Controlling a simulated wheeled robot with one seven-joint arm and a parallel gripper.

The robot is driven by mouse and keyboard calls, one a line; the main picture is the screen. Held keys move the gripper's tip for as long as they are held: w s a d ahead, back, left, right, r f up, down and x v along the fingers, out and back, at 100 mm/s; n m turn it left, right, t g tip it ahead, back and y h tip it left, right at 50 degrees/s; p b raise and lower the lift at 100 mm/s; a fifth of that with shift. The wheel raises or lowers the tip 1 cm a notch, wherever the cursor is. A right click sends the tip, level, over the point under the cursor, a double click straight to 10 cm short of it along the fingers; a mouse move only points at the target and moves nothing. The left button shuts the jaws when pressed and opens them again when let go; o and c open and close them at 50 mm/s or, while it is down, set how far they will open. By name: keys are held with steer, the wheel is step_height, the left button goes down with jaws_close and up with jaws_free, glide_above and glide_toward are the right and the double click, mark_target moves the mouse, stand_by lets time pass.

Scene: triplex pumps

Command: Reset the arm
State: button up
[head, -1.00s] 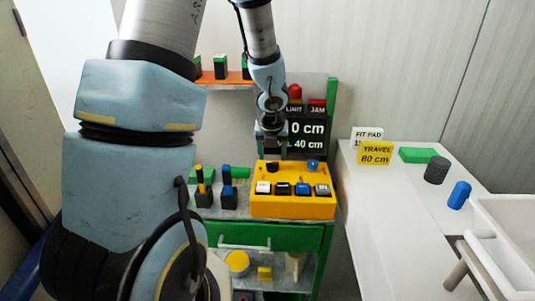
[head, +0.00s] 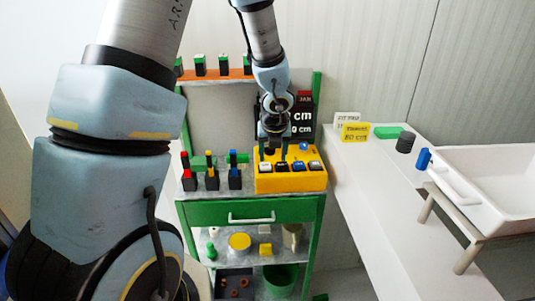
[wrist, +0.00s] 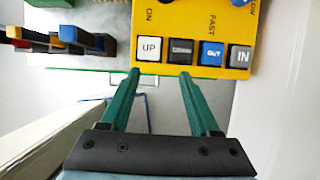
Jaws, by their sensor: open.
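My gripper (wrist: 160,82) is open and empty in the wrist view, its two green fingers apart. The fingertips are just short of the front edge of the yellow control box (wrist: 190,18) in that picture, near its row of buttons marked UP, a dark one, OUT and IN. In the head view my gripper (head: 282,150) hangs over the yellow control box (head: 290,182) on the green bench. My arm reaches in from the upper left. I cannot tell whether the fingers touch the box.
Levers with red, yellow and blue tops (head: 212,172) stand left of the box. A display panel (head: 303,118) is behind it.

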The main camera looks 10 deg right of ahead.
steer(key=shift+s, duration=0.1)
steer(key=s+a+r+n+g+y+b, duration=0.1)
steer(key=a+n, duration=0.6)
steer(key=n, duration=0.2)
steer(key=s+a+r+n+y+b, duration=0.1)
steer(key=s+a+n+b, duration=0.1)
steer(key=a+n, duration=0.6)
steer(key=s+a+n+g+h+b, duration=0.1)
steer(key=s+a+n, duration=0.7)
steer(key=n, duration=1.2)
steer(key=shift+s+a+g+b, duration=0.15)
steer(key=shift+s+g+b, duration=0.2)
steer(key=shift+g+b, duration=0.15)
